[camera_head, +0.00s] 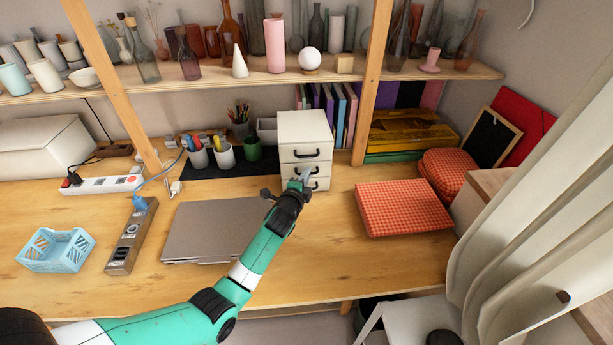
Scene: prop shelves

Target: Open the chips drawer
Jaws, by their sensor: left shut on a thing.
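A small white drawer unit (305,130) stands on the wooden desk at the back middle, with stacked drawers that have black handles. No label shows which one is the chips drawer. My left gripper (304,177) is at the front of the unit, shut on the handle of a low drawer (322,184). The gripper covers much of that drawer's front and handle. The drawers look closed or nearly so; I cannot tell whether the low one is slightly out. My right gripper is not in view.
A grey closed laptop (212,232) lies left of my arm, and a red checked box (403,208) lies right of the unit. Pen cups (224,155) stand left of the unit. A shelf (250,79) with vases runs above. Bare desk lies in front of the unit.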

